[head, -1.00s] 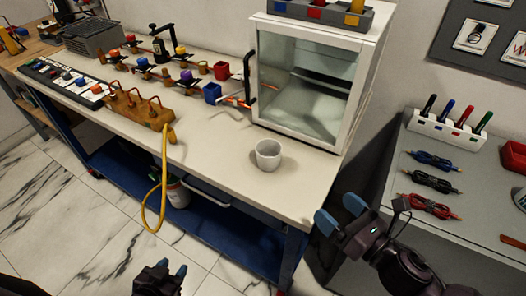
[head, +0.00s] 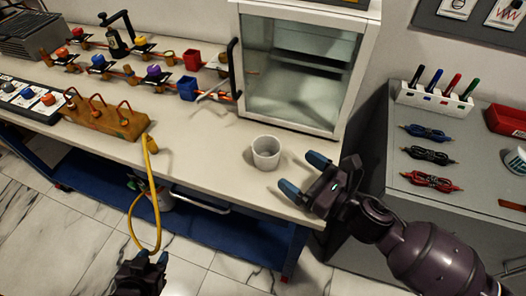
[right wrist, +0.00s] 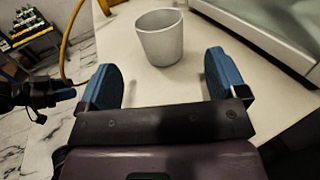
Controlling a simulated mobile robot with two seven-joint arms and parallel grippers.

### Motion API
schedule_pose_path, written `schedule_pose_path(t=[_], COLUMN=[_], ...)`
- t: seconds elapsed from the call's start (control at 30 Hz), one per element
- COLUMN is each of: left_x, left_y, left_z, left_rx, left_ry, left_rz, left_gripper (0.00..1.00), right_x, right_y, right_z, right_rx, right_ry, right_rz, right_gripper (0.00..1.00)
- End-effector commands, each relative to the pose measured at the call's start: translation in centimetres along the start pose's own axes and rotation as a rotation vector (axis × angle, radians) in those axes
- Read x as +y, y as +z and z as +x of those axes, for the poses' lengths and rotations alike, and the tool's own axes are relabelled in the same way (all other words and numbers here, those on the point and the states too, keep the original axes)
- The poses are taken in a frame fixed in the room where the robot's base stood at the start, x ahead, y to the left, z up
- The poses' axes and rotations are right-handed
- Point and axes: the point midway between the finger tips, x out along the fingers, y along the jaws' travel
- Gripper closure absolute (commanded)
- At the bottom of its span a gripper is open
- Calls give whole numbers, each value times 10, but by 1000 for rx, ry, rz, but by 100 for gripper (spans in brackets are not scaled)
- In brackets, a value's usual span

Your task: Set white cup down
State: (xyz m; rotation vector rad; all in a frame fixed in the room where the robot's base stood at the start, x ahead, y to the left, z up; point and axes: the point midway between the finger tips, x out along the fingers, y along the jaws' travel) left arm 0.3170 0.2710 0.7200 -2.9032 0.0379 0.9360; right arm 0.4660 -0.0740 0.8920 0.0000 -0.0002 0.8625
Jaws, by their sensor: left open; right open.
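The white cup (head: 266,153) stands upright on the pale workbench top (head: 215,140), in front of the glass-fronted cabinet. My right gripper (head: 304,174) is open, just to the right of the cup and apart from it in the head view. In the right wrist view the cup (right wrist: 160,37) is ahead of the open blue fingertips (right wrist: 162,80), with nothing between them.
The white cabinet (head: 342,75) with a black handle stands behind the cup. A yellow hose (head: 154,195) hangs from a wooden block (head: 105,118) over the bench edge. A red and a blue bin (head: 187,89) stand further back. A grey side table (head: 400,185) holds markers and coiled leads.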

Motion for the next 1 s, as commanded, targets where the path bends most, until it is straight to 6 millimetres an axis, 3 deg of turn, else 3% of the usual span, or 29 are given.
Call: schedule_pose_path(t=[0.23, 0.53, 0.8, 1.0], left_x=[1, 0, -1, -1], left_y=[-2, -10, -8, -6], left_z=[0, 2, 4, 4], left_rx=[4, 20, 18, 13], left_ry=[1, 3, 4, 4], left_rz=[-1, 8, 12, 12], left_gripper=[57, 57, 57, 57], right_x=[0, 1, 1, 1], right_y=[1, 4, 9, 9], right_z=[36, 56, 90, 99], right_rx=[-2, -2, -1, 1], right_ry=[2, 1, 2, 1], right_rz=[-1, -2, 1, 0], right_gripper=[9, 9, 9, 9])
